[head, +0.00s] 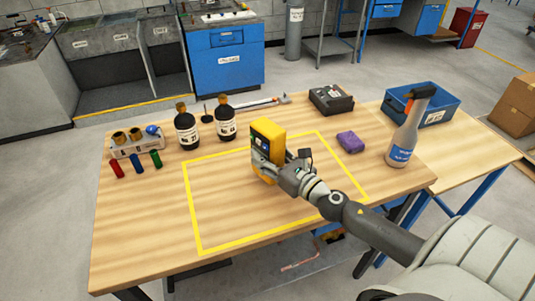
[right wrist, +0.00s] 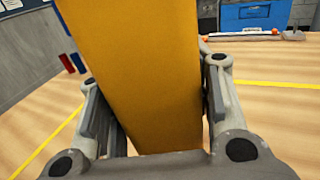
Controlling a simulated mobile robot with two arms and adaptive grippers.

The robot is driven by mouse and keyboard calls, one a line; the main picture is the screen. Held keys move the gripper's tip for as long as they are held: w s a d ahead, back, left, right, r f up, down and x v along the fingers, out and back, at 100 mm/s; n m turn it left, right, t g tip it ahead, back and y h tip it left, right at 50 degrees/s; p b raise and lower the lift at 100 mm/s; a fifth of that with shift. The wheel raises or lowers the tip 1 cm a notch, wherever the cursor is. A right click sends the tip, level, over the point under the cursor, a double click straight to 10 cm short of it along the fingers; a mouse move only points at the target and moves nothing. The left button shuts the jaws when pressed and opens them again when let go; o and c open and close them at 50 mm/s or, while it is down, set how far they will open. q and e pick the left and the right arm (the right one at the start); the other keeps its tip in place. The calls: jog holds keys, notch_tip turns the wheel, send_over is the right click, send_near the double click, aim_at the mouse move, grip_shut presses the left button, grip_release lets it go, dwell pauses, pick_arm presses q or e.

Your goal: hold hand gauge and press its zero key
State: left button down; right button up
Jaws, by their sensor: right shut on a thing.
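The yellow hand gauge (head: 268,139) stands upright over the yellow-taped area of the wooden table in the head view. Its dark face with a small screen is turned to the left. My right gripper (head: 283,172) is shut on the gauge from the right side. In the right wrist view the gauge's plain yellow side (right wrist: 135,75) fills the middle, between the two fingers of my right gripper (right wrist: 150,115). The zero key cannot be made out. I cannot tell whether the gauge touches the table. My left gripper is not in view.
Two dark bottles (head: 187,131) stand behind the taped area, beside a holder (head: 137,146) and small coloured cylinders. A purple sponge (head: 350,142), a spray bottle (head: 404,135), a black device (head: 331,99) and a blue bin (head: 440,108) are at right. The taped area's front left is clear.

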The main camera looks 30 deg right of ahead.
jog(key=shift+f+b, duration=1.25)
jog(key=shift+f, duration=0.1)
jog(key=shift+f, duration=0.1)
jog(key=shift+s+a+f, duration=0.1)
jog(key=shift+f, duration=0.15)
dwell(2.1)
